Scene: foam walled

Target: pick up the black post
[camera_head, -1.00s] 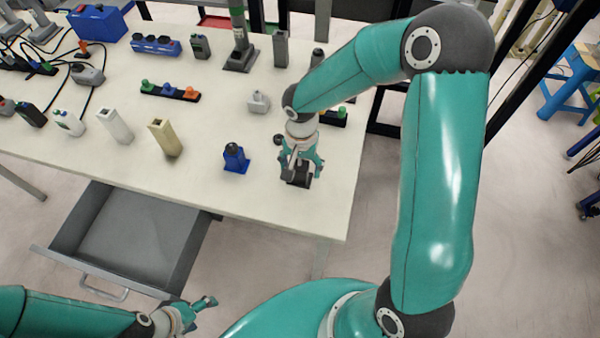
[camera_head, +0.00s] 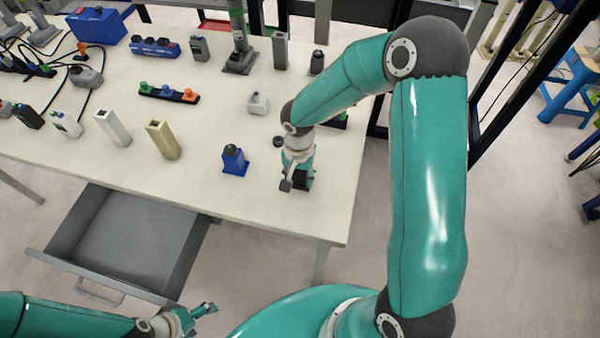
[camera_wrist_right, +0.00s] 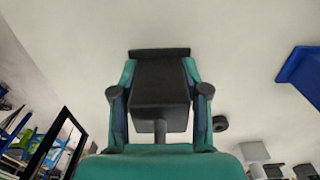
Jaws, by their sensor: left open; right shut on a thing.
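The black post (camera_wrist_right: 160,85) fills the middle of the right wrist view, with a wider dark base at its far end. My right gripper (camera_wrist_right: 160,100) has a finger on each side of it and is shut on it. In the head view the post (camera_head: 302,181) is mostly hidden by my right gripper (camera_head: 297,172), over the table's front right part. I cannot tell whether its base touches the table. My left gripper (camera_head: 207,309) is open and empty, low in front of the table, near the open drawer.
A blue post (camera_head: 235,161) stands on the white table (camera_head: 200,200), left of my right gripper. Beige (camera_head: 162,140) and white (camera_head: 113,128) posts stand further left. A small round dark piece (camera_head: 278,141) lies behind the gripper. The grey drawer (camera_head: 130,240) hangs open below.

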